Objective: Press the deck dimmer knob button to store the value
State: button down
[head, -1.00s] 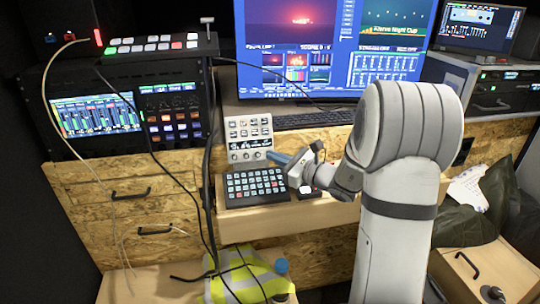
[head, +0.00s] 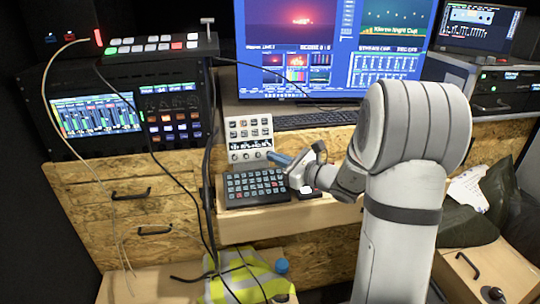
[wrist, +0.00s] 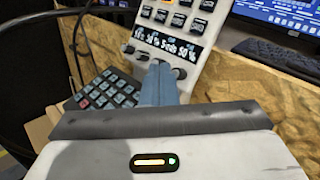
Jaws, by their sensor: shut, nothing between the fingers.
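The deck (head: 249,137) is a pale upright panel with rows of small keys, a lit strip of readouts and a row of round knobs below. In the wrist view the deck (wrist: 172,38) fills the upper middle. My gripper (head: 271,155) is shut and empty, its blue fingers pointing at the right end of the knob row. In the wrist view the gripper tips (wrist: 158,66) cover part of that row. One knob (wrist: 180,73) shows just right of the tips, and another knob (wrist: 129,49) shows at left. I cannot tell whether the tips touch a knob.
A dark keypad (head: 256,187) lies on the wooden shelf below the deck. A keyboard (head: 315,118) and a large monitor (head: 335,45) stand behind. Black cables (head: 211,150) hang at the left of the deck.

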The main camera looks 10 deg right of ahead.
jog(key=shift+s+r+p, duration=0.15)
jog(key=shift+s+r, duration=0.2)
jog(key=shift+s, duration=0.4)
jog(key=shift+s+r+p, duration=0.1)
jog(key=shift+s+r, duration=0.25)
jog(key=shift+s, duration=0.45)
jog(key=shift+s+r+p, duration=0.15)
jog(key=shift+s+r, duration=0.2)
jog(key=shift+s, duration=0.4)
jog(key=s+a+r+n+g+h+p, duration=0.1)
jog(key=s+a+r+n+g+p, duration=0.1)
jog(key=s+a+n+g+p, duration=0.4)
jog(key=s+a+r+n+g+p, duration=0.1)
jog(key=s+a+n+g, duration=0.3)
jog(key=s+n, duration=0.45)
jog(key=s+d+r+n+h+p, duration=0.5)
jog(key=s+d+n+h+p, duration=0.1)
jog(key=s+d+n+h, duration=0.3)
jog(key=s+n+h, duration=0.1)
jog(key=s+n, duration=0.1)
jog(key=shift+s+r+g+h+p, duration=0.15)
jog(key=shift+s+g+h+p, duration=0.15)
jog(key=shift+s+g+p, duration=0.1)
